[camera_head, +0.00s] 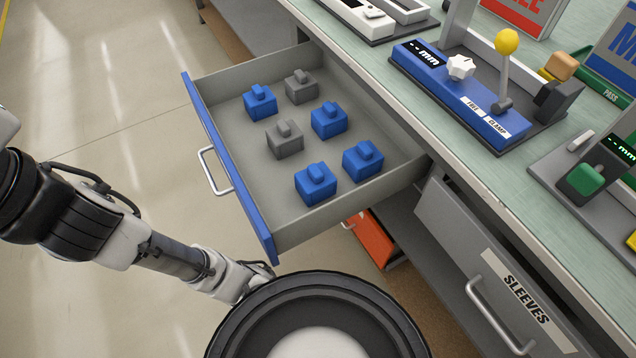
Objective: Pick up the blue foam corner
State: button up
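Several blue blocks, each with a raised knob on top, sit apart in an open drawer. They look alike, and I cannot tell which one is the blue foam corner. One blue block (260,104) is near the drawer's blue front, another blue block (329,121) is near the middle, another (363,161) is toward the right wall, and another (316,186) is at the near end. My arm reaches in from the left, below and outside the drawer. Its far end passes behind a round black part at the bottom, so my gripper's fingers are hidden.
Two grey blocks (300,87) (285,140) share the drawer (232,190), whose blue front has a handle. The green bench top (440,95) above holds a blue fixture (460,90) with a yellow-knobbed lever. A drawer labelled SLEEVES (500,270) and an orange drawer (370,238) are below.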

aim_at(260, 102)
jog(key=j+z, duration=0.25)
jog(key=j, duration=0.6)
jog(key=j+z, duration=0.3)
jog(key=j, duration=0.55)
jog(key=j+z, duration=0.25)
jog(key=j, duration=0.6)
